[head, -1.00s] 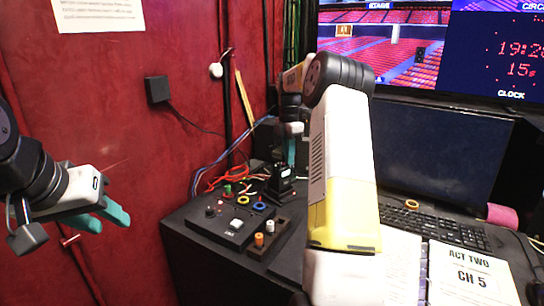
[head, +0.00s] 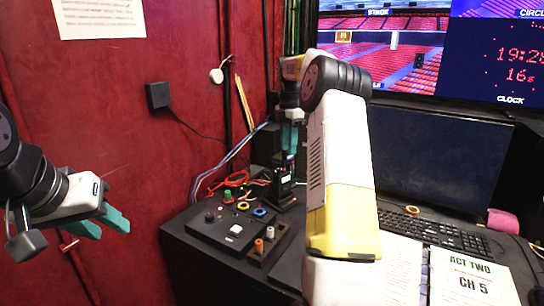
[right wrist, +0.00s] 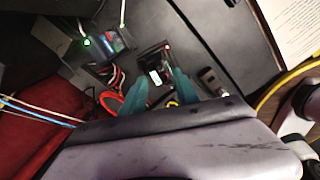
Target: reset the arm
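A black cue panel (head: 208,236) sits on the desk's left part, with a pale square button (head: 236,230), a green knob (head: 228,196), a yellow ring (head: 243,205) and a blue ring (head: 260,212). My right gripper (head: 289,138) is above the desk behind the panel, partly hidden by my own arm. In the right wrist view its teal fingers (right wrist: 160,78) are apart with nothing held, and a small lit white button shows between them. My left gripper (head: 106,224) hangs in front of the red wall at left, its fingers apart and empty.
A dark block with an orange peg (head: 259,247) and a white peg (head: 270,233) stands right of the panel. A black device (head: 281,190) and red cables (head: 237,180) lie behind it. A keyboard (head: 440,232), open script (head: 460,275) and dark monitor (head: 440,155) fill the right.

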